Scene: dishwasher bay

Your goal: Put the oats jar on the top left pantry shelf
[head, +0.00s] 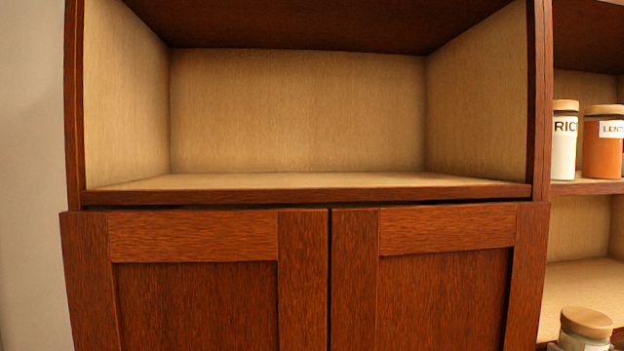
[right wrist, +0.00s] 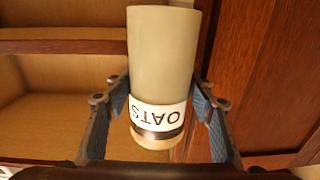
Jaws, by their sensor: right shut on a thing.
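The oats jar (right wrist: 162,60) is in the right wrist view, a pale cylinder with a white label reading OATS, upside down in that picture. My right gripper (right wrist: 164,112) is shut on it, one finger on each side near the label. Neither gripper nor the oats jar shows in the head view. The head view shows an empty open shelf compartment (head: 310,182) at the left, above closed cupboard doors. I cannot tell from the pictures whether this is the top left pantry shelf.
Closed wooden doors (head: 194,235) are below the empty compartment. To the right, a rice jar (head: 564,150) and a lentils jar (head: 603,155) stand on another shelf. A jar with a wooden lid (head: 586,322) stands lower down. The right wrist view shows shelves (right wrist: 60,95) at left and a wooden panel (right wrist: 265,70) at right.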

